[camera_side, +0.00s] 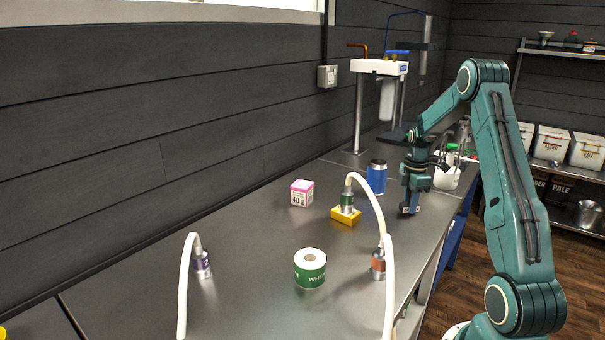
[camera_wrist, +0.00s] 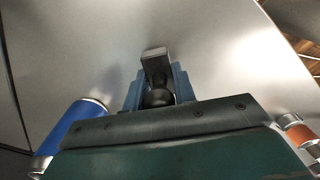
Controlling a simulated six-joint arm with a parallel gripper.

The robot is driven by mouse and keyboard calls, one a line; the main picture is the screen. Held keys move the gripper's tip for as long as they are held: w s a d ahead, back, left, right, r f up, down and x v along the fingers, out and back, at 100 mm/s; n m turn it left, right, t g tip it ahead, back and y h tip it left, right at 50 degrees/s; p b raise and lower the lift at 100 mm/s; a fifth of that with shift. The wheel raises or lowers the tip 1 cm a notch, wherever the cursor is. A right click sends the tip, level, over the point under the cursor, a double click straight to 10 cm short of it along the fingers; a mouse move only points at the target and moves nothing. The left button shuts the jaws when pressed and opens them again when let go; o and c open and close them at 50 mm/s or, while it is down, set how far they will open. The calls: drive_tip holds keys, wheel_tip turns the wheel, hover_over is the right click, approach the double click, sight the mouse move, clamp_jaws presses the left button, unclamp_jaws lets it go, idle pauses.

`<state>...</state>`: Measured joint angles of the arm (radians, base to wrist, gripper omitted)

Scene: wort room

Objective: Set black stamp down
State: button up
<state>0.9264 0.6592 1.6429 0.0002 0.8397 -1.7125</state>
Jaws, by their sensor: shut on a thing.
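The black stamp (camera_wrist: 157,72) shows in the wrist view, with a dark rounded handle and a blocky head with a grey face. My gripper (camera_wrist: 159,88) is shut on it, with a blue finger on either side of the handle. In the side view my gripper (camera_side: 410,206) points down, low over the steel bench (camera_side: 345,265), right of the blue can. The stamp is mostly hidden by the fingers there. I cannot tell whether it touches the bench.
A blue can (camera_side: 376,178) stands close left of my gripper. A pink box (camera_side: 301,193), a green label roll (camera_side: 310,268), and purple (camera_side: 202,264) and copper-coloured (camera_side: 378,265) fittings stand farther off. Bench between them is bare.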

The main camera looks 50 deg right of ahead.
drive_tip(key=shift+f, duration=0.3)
drive_tip(key=shift+f, duration=0.15)
drive_tip(key=o, duration=1)
wheel_tip(320, 180, up, 12)
drive_tip(key=shift+r, duration=0.2)
drive_tip(key=shift+a, duration=0.1)
idle(0.5)
